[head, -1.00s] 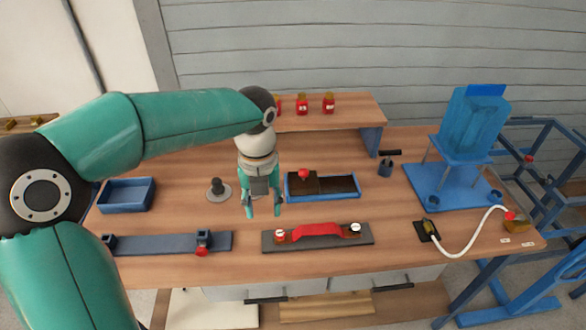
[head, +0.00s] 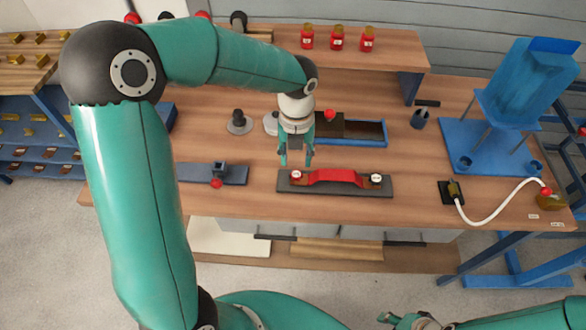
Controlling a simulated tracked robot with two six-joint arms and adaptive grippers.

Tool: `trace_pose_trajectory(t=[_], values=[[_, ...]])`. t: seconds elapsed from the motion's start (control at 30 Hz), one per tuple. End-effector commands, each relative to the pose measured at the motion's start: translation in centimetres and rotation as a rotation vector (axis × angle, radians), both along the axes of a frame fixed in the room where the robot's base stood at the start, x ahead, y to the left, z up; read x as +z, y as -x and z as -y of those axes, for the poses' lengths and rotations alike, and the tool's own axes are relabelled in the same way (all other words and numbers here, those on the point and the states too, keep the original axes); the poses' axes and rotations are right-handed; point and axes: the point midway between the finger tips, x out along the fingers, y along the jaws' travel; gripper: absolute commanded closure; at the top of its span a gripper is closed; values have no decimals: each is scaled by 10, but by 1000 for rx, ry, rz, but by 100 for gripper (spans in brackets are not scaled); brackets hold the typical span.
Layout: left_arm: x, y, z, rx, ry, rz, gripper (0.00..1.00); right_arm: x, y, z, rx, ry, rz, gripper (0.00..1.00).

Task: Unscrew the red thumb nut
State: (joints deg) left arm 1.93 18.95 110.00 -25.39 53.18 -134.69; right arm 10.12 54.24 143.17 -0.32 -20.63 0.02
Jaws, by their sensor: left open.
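A dark flat plate (head: 340,188) lies near the front of the wooden bench, with a red arched bar (head: 335,177) on it. A small red nut with a pale top (head: 296,175) sits at the bar's left end. A darker nut with a pale top (head: 376,178) sits at its right end. My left gripper (head: 296,161) points down, open and empty, just above the red nut. I cannot tell whether its fingertips reach around it. My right gripper (head: 405,319) shows partly at the bottom edge, far from the bench top; its jaws are unclear.
A blue tray (head: 376,145) holding a brown block with a red knob stands behind the plate. A blue rail with a clamp (head: 232,174) lies to the left. A blue stand (head: 478,147) and a white hose (head: 490,218) are to the right. Red jars (head: 337,40) stand on the rear shelf.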

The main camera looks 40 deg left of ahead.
Motion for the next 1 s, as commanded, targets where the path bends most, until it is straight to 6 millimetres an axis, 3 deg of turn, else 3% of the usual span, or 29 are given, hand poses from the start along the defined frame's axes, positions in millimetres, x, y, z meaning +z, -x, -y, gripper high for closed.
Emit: trace_pose_trajectory(t=[0.1,0.3,0.5,0.8,1.0], values=[[-25,1,0,-2,1,-5,56,-1,0,0,0,0,0,60],[-54,0,0,-2,1,-3,56,-1,0,0,0,0,0,60],[-68,0,1,-1,1,-1,56,-2,0,0,0,0,0,60],[-69,0,1,-1,0,0,56,-2,0,0,0,0,0,60],[-69,0,1,-1,0,0,87,-2,0,0,0,0,0,60]])
